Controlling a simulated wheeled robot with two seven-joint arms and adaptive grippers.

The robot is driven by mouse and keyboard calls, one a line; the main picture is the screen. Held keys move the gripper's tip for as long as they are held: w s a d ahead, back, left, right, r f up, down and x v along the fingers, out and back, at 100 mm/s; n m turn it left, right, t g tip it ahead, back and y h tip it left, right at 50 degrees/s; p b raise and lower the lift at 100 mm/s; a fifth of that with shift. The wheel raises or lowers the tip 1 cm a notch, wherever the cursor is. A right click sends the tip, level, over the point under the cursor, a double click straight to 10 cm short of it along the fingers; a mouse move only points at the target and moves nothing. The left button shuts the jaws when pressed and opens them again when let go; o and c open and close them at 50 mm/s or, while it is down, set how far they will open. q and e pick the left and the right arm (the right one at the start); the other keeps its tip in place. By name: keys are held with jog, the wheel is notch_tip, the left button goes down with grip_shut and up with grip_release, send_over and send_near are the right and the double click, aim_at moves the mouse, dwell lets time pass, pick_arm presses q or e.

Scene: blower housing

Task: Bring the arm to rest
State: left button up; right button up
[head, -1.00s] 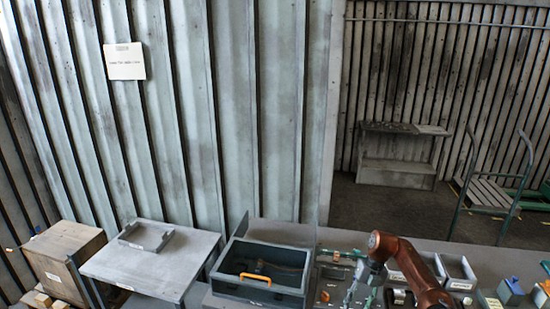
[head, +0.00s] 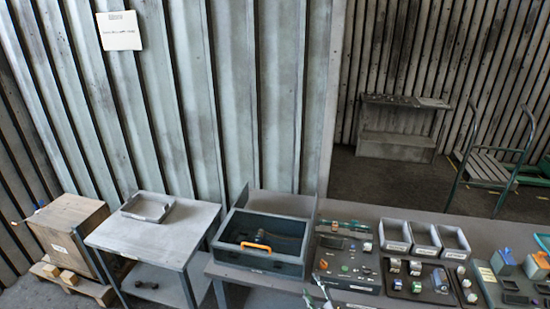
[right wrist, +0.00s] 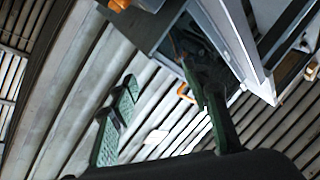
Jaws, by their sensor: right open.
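My right gripper (head: 317,297) shows only as a small pale-green piece at the bottom edge of the head view, in front of the bench. In the right wrist view its two green-grey fingers (right wrist: 160,80) stand wide apart with nothing between them. The rest of my right arm is out of the head view. My left arm and gripper are in neither view.
A grey bin with an orange handle (head: 256,247) stands on the bench, left of a panel with small parts (head: 345,268). Several open trays (head: 425,239) stand behind. A grey side table (head: 150,240) and wooden crate (head: 66,238) are at left.

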jog(key=s+d+f+m+g+h, duration=0.3)
jog(key=s+d+f+m, duration=0.15)
jog(key=s+d, duration=0.4)
jog(key=s+d+f+m+g+h, duration=0.25)
jog(key=s+d+f+m, duration=0.2)
jog(key=s+d, duration=0.4)
jog(key=s+d+f+m+g, duration=0.1)
jog(key=s+d+m+g, duration=0.15)
jog(key=s, duration=0.95)
jog(key=s+d+f+m+g, duration=0.15)
jog(key=s+g, duration=0.25)
jog(key=s, duration=0.9)
notch_tip(320, 180, down, 32)
jog(key=g+b, duration=0.1)
jog(key=b, duration=0.4)
jog(key=s+f+b, duration=0.2)
jog(key=s+f, duration=0.8)
jog(key=f, duration=0.2)
jog(key=s+f+g+b, duration=0.1)
jog(key=s+f+b, duration=0.2)
jog(key=s+f, duration=0.8)
notch_tip(320, 180, down, 2)
jog(key=shift+a+f+n+g+y, duration=0.2)
jog(key=shift+a+n+g+y, duration=0.1)
jog(key=shift+a+y, duration=0.1)
